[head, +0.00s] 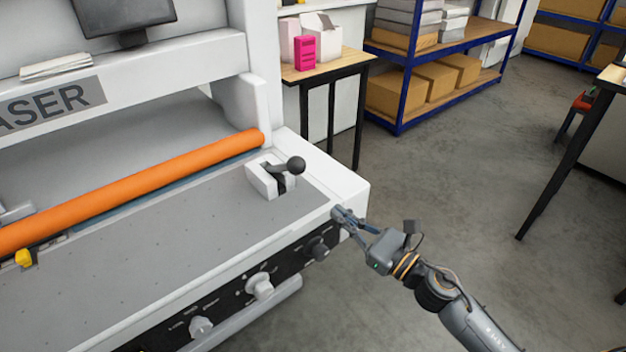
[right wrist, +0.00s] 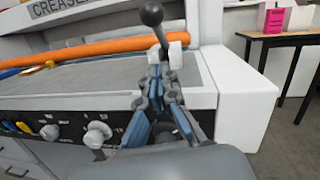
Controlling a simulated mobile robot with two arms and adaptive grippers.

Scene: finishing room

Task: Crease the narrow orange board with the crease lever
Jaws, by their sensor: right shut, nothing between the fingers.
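The crease lever (head: 289,168) is a dark lever with a black ball knob, set in a white bracket at the right end of the creaser's grey bed (head: 190,222). Its knob (right wrist: 151,13) also shows in the right wrist view, beyond my fingers. My right gripper (head: 340,212) is shut and empty near the machine's front right corner, apart from the lever. Its fingers (right wrist: 160,80) also show in the wrist view. A long orange round bar (head: 150,190) spans the bed. I see no separate narrow orange board. My left gripper is out of view.
The front panel has a black knob (head: 318,248) close to my right gripper and pale knobs (head: 258,286) further left. A small table (head: 330,66) with a pink box (head: 304,53) stands behind. Open floor (head: 440,180) lies to the right.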

